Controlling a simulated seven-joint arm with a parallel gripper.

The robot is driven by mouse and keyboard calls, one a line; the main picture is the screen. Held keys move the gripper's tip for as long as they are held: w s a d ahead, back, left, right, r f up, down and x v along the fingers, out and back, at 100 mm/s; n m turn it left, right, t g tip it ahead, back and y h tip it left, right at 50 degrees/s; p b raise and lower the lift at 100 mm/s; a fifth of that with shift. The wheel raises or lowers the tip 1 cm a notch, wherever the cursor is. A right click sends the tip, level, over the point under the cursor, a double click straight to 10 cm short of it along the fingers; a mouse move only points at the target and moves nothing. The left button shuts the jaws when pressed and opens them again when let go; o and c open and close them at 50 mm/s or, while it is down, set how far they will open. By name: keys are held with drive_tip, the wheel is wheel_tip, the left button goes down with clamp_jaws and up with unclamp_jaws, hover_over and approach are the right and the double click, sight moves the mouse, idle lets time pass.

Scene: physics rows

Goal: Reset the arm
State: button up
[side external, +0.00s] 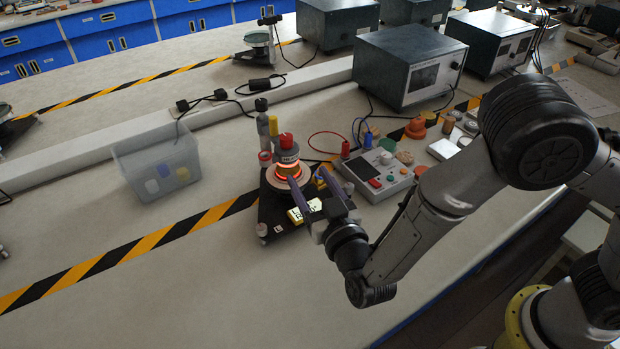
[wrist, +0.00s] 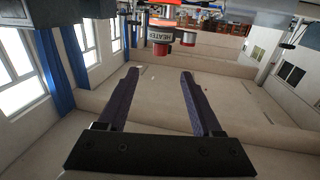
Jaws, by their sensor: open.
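My gripper (side external: 308,181) is low over the bench at the near right side of a small apparatus with a glowing red ring (side external: 288,169). Its two purple fingers are spread apart. In the wrist view my gripper (wrist: 160,73) is open, with nothing between the fingers. A grey cylinder with a red top (side external: 287,150) stands on the glowing part. It also shows in the wrist view as a grey cylinder lettered "HEATER" (wrist: 162,34), beyond the fingertips. I cannot tell whether a finger touches the apparatus.
A control box with buttons (side external: 375,175) stands close to the right of my gripper. A clear bin with small coloured pieces (side external: 158,166) is at the left. A yellow label block (side external: 304,211) lies near the fingers. Grey instruments (side external: 408,65) stand behind. The front left bench is clear.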

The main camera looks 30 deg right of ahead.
drive_tip(key=w+d+r+m+h, duration=0.2)
drive_tip(key=d+r+m, duration=0.1)
drive_tip(key=d+r, duration=0.5)
drive_tip(key=w+d+r+m+h, duration=0.25)
drive_tip(key=d+r, duration=0.35)
drive_tip(key=r, duration=0.4)
drive_tip(key=s+d+r+n+y, duration=0.1)
drive_tip(key=s+d+r+y, duration=0.3)
drive_tip(key=r, duration=0.5)
drive_tip(key=s+d+f+n+g+y, duration=0.1)
drive_tip(key=s+d+n+g+y, duration=0.25)
drive_tip(key=s, duration=0.65)
drive_tip(key=s+d+f+n+g, duration=0.1)
drive_tip(key=s+f+n+g, duration=0.2)
drive_tip(key=s+f+g, duration=0.5)
drive_tip(key=s+f, duration=0.7)
drive_tip(key=s, duration=0.2)
drive_tip(key=shift+s+f+g, duration=0.15)
drive_tip(key=shift+f+g, duration=0.2)
